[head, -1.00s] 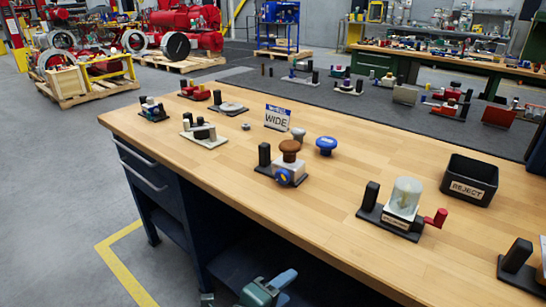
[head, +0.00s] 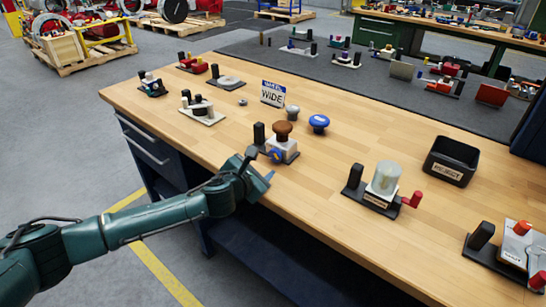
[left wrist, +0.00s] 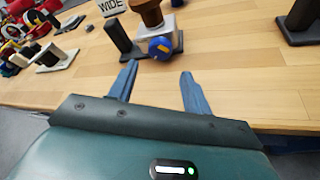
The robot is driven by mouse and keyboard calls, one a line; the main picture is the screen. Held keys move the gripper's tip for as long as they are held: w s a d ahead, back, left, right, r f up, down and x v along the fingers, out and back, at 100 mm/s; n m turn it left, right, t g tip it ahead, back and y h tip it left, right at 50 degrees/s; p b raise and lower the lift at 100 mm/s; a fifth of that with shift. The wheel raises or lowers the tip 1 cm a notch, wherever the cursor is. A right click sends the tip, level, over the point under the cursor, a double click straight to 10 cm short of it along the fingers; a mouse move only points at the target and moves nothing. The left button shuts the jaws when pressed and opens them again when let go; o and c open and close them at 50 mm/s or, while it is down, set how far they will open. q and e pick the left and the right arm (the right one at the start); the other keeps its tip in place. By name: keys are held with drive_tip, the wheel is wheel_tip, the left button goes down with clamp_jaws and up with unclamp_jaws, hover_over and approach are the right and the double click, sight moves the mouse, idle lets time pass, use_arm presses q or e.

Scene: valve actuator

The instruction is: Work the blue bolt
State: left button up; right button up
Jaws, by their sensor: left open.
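The blue bolt (head: 276,155) is a round blue part with a yellow mark, on the front of a pale block with a brown mushroom knob (head: 283,129) on top. The block stands on a dark base with a black post, near the front edge of the bench. In the left wrist view the blue bolt (left wrist: 161,48) lies just beyond the fingertips, about midway between them. My left gripper (head: 261,166) is open and empty, in front of the bolt and apart from it. It also shows in the left wrist view (left wrist: 158,71). My right gripper is out of view.
A loose blue mushroom knob (head: 319,122) and a grey knob (head: 292,112) stand behind the block, near a "WIDE" sign (head: 272,93). A clear-domed device (head: 385,178) and a black reject bin (head: 451,161) are to the right. Bare wood lies between.

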sight(274, 156)
use_arm(q)
drive_tip(key=b+x, duration=0.1)
drive_tip(key=x, duration=0.8)
drive_tip(key=shift+d+b, duration=0.1)
drive_tip(key=shift+b, duration=0.25)
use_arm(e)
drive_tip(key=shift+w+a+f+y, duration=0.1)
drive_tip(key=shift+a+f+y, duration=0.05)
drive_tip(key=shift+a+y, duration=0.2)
